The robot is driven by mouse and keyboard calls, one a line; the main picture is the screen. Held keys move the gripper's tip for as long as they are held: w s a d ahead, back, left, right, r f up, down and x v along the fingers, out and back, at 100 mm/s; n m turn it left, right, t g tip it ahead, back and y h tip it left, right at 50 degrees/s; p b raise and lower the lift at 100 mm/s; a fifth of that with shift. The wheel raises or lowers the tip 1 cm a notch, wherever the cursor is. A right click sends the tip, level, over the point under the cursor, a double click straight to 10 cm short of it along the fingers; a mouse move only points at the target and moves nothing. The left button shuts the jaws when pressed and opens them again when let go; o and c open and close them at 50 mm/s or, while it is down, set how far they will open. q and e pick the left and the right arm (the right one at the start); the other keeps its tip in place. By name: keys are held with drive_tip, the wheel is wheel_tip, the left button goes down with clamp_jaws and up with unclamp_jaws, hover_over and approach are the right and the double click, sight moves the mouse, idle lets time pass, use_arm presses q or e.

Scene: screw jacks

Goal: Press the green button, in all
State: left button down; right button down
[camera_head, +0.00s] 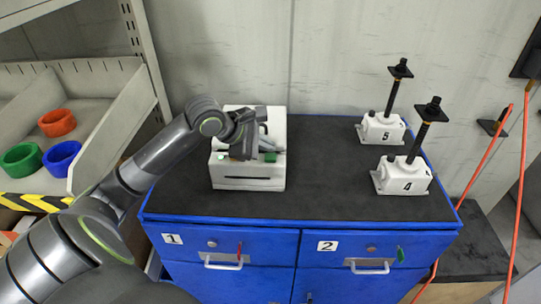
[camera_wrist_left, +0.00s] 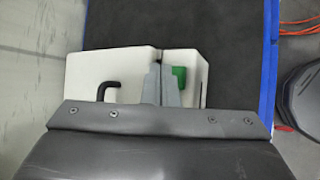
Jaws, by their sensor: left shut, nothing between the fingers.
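A white box (camera_head: 250,183) stands on the dark top of the blue cabinet and carries a green button (camera_head: 270,157) on its front right part. A small green spot (camera_head: 221,157) shows on its front left. My left gripper (camera_head: 264,146) is over the box, shut and empty, its grey fingers close to the button. In the left wrist view the shut fingers (camera_wrist_left: 162,84) are beside the green button (camera_wrist_left: 180,76) and partly cover it. I cannot tell whether they touch it. My right gripper is in neither view.
Two white screw jacks, marked 5 (camera_head: 381,129) and 4 (camera_head: 402,177), stand on the right of the blue cabinet (camera_head: 299,226). A shelf (camera_head: 88,150) with coloured rings is at the left. The middle of the cabinet top is clear. Orange cables hang at the right.

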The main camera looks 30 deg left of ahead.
sight(266, 157)
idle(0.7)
use_arm(q)
drive_tip(key=shift+f+p, duration=0.3)
drive_tip(key=shift+p, duration=0.2)
drive_tip(key=shift+f, duration=0.1)
drive_tip(key=shift+f, duration=0.5)
idle(0.4)
drive_tip(key=shift+r, duration=0.1)
drive_tip(key=shift+r+p, duration=0.8)
drive_tip(key=shift+p, duration=0.9)
wheel_tip(266, 157, up, 3)
drive_tip(key=p, duration=0.3)
drive_tip(key=shift+f, duration=0.15)
drive_tip(key=shift+r, duration=1.15)
